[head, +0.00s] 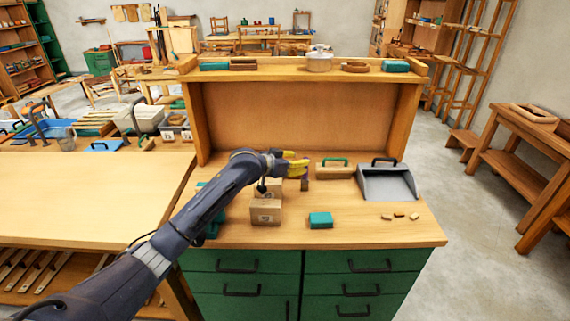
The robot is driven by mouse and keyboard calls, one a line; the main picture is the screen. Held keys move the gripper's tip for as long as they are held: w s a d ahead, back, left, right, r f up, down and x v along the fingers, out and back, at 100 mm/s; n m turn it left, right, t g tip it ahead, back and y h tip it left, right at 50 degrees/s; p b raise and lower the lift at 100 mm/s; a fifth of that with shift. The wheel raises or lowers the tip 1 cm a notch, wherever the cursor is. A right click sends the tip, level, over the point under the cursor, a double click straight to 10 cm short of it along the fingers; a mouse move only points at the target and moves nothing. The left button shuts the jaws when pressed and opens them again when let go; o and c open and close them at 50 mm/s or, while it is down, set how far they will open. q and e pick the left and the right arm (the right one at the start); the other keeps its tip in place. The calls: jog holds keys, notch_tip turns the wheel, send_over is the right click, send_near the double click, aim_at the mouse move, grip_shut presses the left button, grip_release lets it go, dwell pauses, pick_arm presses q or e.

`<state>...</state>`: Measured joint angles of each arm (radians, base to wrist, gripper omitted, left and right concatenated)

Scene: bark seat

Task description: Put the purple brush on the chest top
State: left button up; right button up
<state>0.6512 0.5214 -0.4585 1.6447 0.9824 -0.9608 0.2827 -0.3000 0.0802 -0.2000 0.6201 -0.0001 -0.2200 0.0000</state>
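The chest top (370,232) is the wooden surface above green drawers. My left gripper (297,164) reaches in from the left, its yellow fingertips pointing right. The fingers partly overlap in this view, so I cannot tell whether they hold the purple thing or are apart from it. I also cannot tell whether the purple thing touches the chest top. My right gripper is not in view.
On the chest top are a cardboard box (266,211), a teal block (320,220), a green-handled brush (334,171), a grey dustpan (388,184) and several small wood chips (399,215). A raised shelf (290,73) stands behind. The front right is bare.

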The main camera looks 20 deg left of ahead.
pick_arm(q)
jog(key=v, duration=0.7)
jog(key=shift+f, duration=0.1)
